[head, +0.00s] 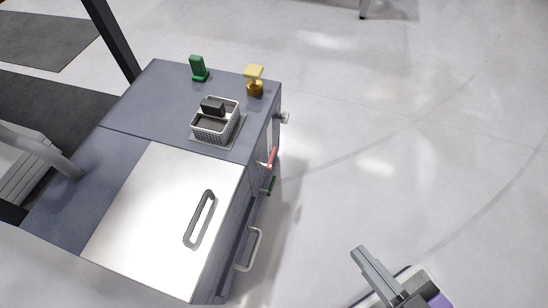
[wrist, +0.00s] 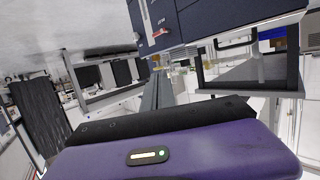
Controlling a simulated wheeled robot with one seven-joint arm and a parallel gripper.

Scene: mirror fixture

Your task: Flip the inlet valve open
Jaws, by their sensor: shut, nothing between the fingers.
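I cannot tell from the labels which one is the inlet valve. A small red part (wrist: 160,33) also shows on the cabinet panel in the wrist view, beside a white strip. My gripper (head: 359,251) is to the right of the cabinet in the head view, well apart from both handles. Its grey fingers are together and empty; they also show in the wrist view (wrist: 157,78).
A pale knob (head: 285,117) and a drawer handle (head: 254,249) stick out from the same side. On top are a wire basket (head: 230,128), a green block (head: 198,68), a yellow-topped part (head: 254,80) and a silver lid (head: 145,220). Floor to the right is clear.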

